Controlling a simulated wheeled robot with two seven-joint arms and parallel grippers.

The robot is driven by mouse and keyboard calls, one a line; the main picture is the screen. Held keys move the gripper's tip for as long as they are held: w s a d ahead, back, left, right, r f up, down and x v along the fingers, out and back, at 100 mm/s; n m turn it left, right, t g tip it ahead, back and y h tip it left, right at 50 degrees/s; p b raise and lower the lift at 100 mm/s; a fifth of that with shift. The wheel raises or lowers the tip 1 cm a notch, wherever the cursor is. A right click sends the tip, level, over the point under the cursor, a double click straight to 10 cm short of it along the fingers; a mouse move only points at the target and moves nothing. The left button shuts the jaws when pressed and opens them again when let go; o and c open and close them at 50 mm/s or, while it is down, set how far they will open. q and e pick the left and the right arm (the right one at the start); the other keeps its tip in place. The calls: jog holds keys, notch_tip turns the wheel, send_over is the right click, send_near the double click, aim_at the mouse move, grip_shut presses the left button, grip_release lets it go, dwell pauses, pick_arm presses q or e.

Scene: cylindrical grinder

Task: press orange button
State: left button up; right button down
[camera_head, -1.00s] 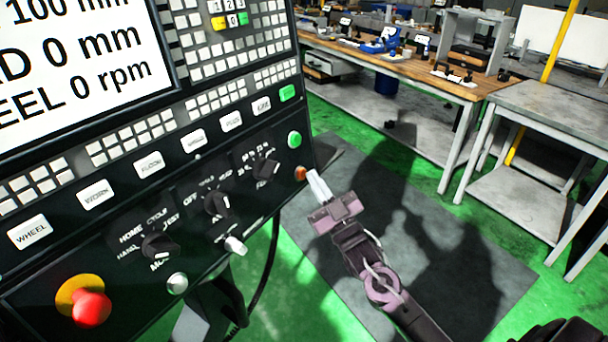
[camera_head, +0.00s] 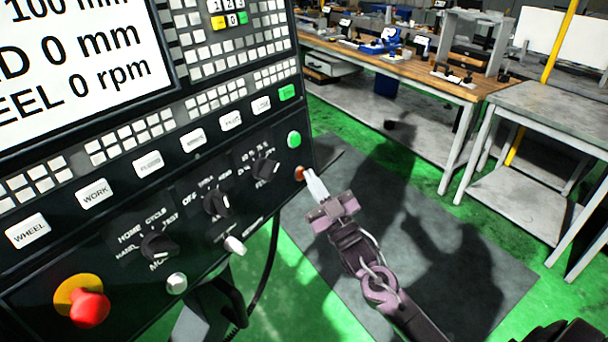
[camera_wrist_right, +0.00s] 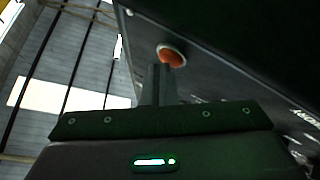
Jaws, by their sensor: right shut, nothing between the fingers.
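The orange button (camera_head: 299,173) is at the right edge of the black control panel (camera_head: 120,205), below a green button (camera_head: 294,139). My right gripper (camera_head: 311,174) is shut and empty, its fingertips at the orange button in the head view. In the right wrist view the orange button (camera_wrist_right: 172,57) sits in a pale ring just beyond the tips of the closed fingers (camera_wrist_right: 160,70). Whether the tips touch it cannot be told. My left gripper is not in view.
A red emergency knob (camera_head: 90,307) on a yellow base is at the panel's lower left. Rotary switches (camera_head: 216,203) lie left of the orange button. A wooden workbench (camera_head: 400,65) and a grey table (camera_head: 550,110) stand behind, with green floor between.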

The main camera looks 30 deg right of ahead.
jog(key=shift+s, duration=0.1)
jog(key=shift+s+d+r+p, duration=0.1)
jog(key=shift+s+d+p, duration=0.25)
jog(key=shift+s, duration=0.25)
jog(key=s+p, duration=0.1)
jog(key=s+d, duration=0.1)
jog(key=s, duration=0.1)
jog(key=s+d+r+p, duration=0.1)
jog(key=shift+s+d+p, duration=0.1)
jog(key=shift+s+p, duration=0.1)
jog(key=shift+p, duration=0.1)
dwell(0.6)
